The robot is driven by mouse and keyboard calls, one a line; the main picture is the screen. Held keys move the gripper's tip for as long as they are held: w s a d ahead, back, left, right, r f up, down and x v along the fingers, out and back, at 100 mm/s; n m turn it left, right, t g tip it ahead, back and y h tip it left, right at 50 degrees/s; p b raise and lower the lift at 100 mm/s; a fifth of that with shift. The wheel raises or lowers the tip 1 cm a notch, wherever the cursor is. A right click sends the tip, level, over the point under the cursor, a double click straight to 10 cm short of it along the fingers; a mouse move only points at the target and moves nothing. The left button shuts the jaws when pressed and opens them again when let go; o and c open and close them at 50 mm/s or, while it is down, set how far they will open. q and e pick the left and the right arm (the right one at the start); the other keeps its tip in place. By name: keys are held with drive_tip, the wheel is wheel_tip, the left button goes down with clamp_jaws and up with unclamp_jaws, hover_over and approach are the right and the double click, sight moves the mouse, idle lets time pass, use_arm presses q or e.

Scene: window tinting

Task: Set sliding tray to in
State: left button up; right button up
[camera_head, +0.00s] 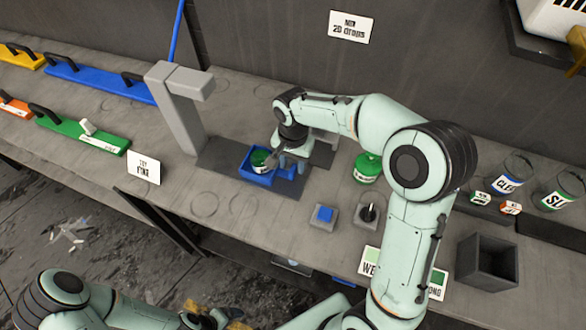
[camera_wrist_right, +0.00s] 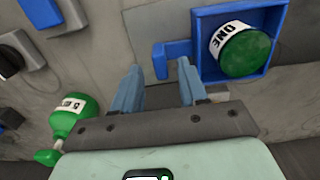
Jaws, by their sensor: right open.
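The sliding tray (camera_head: 256,179) is a small blue open box on a dark base plate on the grey bench, beside a grey post. It also shows in the right wrist view (camera_wrist_right: 205,72), with a blue handle (camera_wrist_right: 162,56) sticking out on its left. A green-lidded jar (camera_wrist_right: 244,54) labelled "ONE" sits in the tray. My right gripper (camera_head: 288,163) is open at the tray's handle side, and its fingers show in the wrist view (camera_wrist_right: 158,72), just below the handle; contact cannot be told. My left arm enters at the bottom left; its gripper is not clear.
A green bottle (camera_head: 367,168) stands right of the tray. A blue button (camera_head: 324,214) and a black switch (camera_head: 369,211) sit nearer the front. A grey bin (camera_head: 486,262) and glass jars (camera_head: 511,175) are at right. A grey post (camera_head: 176,105) stands left of the tray.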

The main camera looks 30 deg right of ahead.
sight(293, 168)
use_arm(q)
drive_tip(key=shift+f, duration=0.15)
use_arm(e)
drive_tip(key=shift+f, duration=1.65)
